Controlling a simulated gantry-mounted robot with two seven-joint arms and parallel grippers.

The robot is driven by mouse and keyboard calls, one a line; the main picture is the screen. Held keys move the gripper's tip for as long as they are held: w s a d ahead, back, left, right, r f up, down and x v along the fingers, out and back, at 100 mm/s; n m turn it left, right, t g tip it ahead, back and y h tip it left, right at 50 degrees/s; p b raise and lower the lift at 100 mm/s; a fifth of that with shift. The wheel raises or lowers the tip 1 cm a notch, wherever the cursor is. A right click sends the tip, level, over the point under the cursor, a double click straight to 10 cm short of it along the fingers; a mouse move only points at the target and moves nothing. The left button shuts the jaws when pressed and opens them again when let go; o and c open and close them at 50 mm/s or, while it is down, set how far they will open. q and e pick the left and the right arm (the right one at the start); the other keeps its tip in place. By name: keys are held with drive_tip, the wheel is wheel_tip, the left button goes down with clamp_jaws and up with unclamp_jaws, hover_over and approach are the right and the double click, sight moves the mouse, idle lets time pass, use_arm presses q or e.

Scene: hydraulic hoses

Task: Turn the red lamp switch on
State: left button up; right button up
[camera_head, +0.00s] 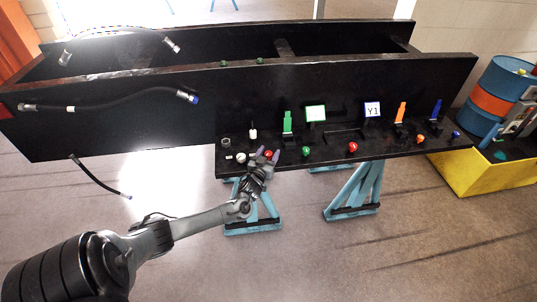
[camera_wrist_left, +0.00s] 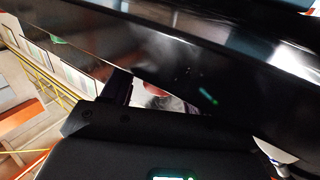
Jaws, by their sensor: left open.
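A black panel shelf (camera_head: 330,160) on the front of a long black beam carries several small coloured knobs and upright levers. A red knob (camera_head: 268,153) sits near its left end, and another red knob (camera_head: 353,147) sits farther right. Which one is the red lamp switch I cannot tell. My left gripper (camera_head: 267,155) is open at the left red knob, with its fingertips around or just in front of it; contact is unclear. In the left wrist view a small red patch (camera_wrist_left: 155,89) shows beyond the dark gripper body, partly hidden. My right gripper is not in view.
A white knob (camera_head: 241,157) and a green knob (camera_head: 306,151) flank the left gripper. Black hoses (camera_head: 110,103) hang on the beam at left. A yellow bin (camera_head: 490,172) stands at right.

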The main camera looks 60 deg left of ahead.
use_arm(q)
drive_tip(key=c, duration=0.9)
drive_tip(key=shift+m+t+h, duration=0.6)
drive_tip(key=shift+m+h, duration=0.1)
drive_tip(key=shift+h, duration=0.2)
drive_tip(key=shift+c, duration=0.2)
drive_tip(key=shift+m+t+h, duration=0.6)
drive_tip(key=shift+m+h, duration=0.3)
drive_tip(key=shift+h, duration=0.3)
drive_tip(key=o, duration=0.9)
drive_tip(key=shift+o, duration=0.2)
drive_tip(key=v, duration=1)
drive_tip(key=shift+s+d+p, duration=0.15)
drive_tip(key=shift+s+p, duration=0.2)
drive_tip(key=shift+f, duration=0.1)
